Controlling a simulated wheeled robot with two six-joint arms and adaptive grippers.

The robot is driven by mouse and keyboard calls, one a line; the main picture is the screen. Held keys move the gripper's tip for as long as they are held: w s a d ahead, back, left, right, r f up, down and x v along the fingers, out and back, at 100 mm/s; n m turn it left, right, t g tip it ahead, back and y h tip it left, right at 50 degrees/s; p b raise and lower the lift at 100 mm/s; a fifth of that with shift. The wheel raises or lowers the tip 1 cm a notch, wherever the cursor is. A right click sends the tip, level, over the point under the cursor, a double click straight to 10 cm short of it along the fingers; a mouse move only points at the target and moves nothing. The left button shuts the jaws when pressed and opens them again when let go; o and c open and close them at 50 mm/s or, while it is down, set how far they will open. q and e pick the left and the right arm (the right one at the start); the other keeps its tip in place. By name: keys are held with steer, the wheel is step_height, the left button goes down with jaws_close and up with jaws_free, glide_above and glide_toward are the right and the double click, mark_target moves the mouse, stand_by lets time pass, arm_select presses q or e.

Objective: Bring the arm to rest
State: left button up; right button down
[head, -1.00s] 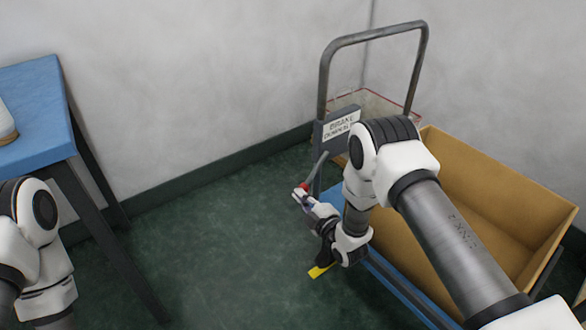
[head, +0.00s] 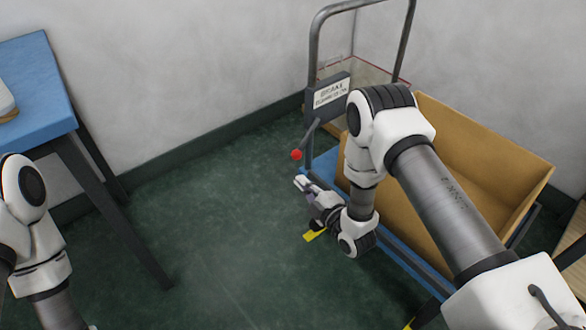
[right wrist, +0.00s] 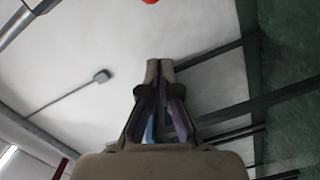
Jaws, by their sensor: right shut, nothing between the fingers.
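My right gripper (head: 301,184) is shut and empty, low in front of the cart in the head view. In the right wrist view its fingertips (right wrist: 160,66) are together with nothing between them. The cart's brake lever ends in a red knob (head: 296,155), just above and apart from my right gripper. A bit of red also shows at the top edge of the right wrist view (right wrist: 150,2). Of my left arm only links show at the left edge; its gripper is out of the picture.
A cart with a metal handle (head: 316,50), a sign (head: 331,92) and a tan box (head: 490,150) stands at the right, under my right arm. A blue table (head: 35,85) stands at the left. The green floor (head: 215,225) between them is clear. A yellow floor mark (head: 314,236) lies below the gripper.

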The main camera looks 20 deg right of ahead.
steer(key=shift+v, duration=0.9)
steer(key=shift+a+r, duration=0.15)
steer(key=shift+r, duration=0.05)
steer(key=s+d+f+m+g+h, duration=0.15)
steer(key=s+f+m+g, duration=0.3)
steer(key=s, duration=0.65)
steer(key=s+f+m+g+h, duration=0.2)
steer(key=s+f+m+g, duration=0.3)
steer(key=s, duration=0.5)
steer(key=s+d+f+m+g+h, duration=0.1)
steer(key=s+f+m+g, duration=0.2)
steer(key=s+m+g, duration=0.55)
step_height(320, 180, up, 21)
steer(key=s+n+t+p, duration=0.1)
steer(key=s+p, duration=0.1)
steer(key=p, duration=2)
steer(key=shift+s+n, duration=0.3)
steer(key=shift+s, duration=0.1)
